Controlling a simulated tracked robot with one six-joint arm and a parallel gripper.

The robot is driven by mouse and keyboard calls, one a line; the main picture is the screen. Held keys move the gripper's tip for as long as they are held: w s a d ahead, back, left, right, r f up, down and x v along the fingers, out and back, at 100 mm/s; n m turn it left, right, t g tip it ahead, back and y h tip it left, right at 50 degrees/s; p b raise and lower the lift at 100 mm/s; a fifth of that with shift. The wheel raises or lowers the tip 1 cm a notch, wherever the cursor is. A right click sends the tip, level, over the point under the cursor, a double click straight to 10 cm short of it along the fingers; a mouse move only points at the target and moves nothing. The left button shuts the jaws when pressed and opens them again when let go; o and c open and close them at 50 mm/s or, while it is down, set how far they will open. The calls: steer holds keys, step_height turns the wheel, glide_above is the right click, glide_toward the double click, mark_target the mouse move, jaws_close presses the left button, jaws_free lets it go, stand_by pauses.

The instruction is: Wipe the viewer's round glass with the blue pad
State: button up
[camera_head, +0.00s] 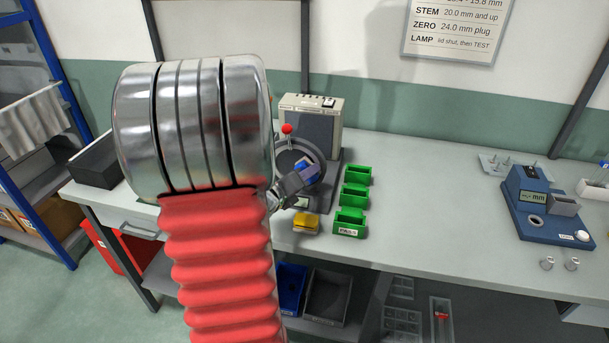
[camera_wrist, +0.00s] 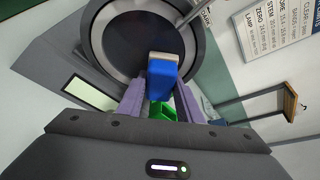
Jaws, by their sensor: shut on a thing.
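The viewer (camera_head: 312,128) is a beige and grey box on the bench with a dark ring around its round glass. The round glass (camera_wrist: 128,32) fills the top of the wrist view, dark inside a grey ring. My gripper (camera_head: 303,178) is at the front of the ring, partly hidden by my arm. In the wrist view my gripper (camera_wrist: 160,92) is shut on the blue pad (camera_wrist: 161,80). The pad's pale end (camera_wrist: 163,57) overlaps the lower right of the glass. I cannot tell whether it touches the glass.
Green bins (camera_head: 350,222) stand right of the viewer, and a yellow block (camera_head: 306,222) lies in front of it. A red lever knob (camera_head: 287,128) rises by the ring. A blue gauge (camera_head: 545,205) stands far right. The bench between is clear.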

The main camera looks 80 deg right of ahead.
mark_target(286, 165)
steer(key=shift+w+d, duration=0.1)
steer(key=shift+w, duration=1.8)
steer(key=shift+w+d, duration=0.2)
steer(key=shift+w, duration=0.75)
steer(key=shift+w+d, duration=0.2)
steer(key=shift+w, duration=0.75)
steer(key=shift+r, duration=0.1)
steer(key=shift+a, duration=0.15)
steer(key=shift+w+a, duration=0.2)
steer(key=shift+a, duration=2.7)
steer(key=shift+a, duration=0.1)
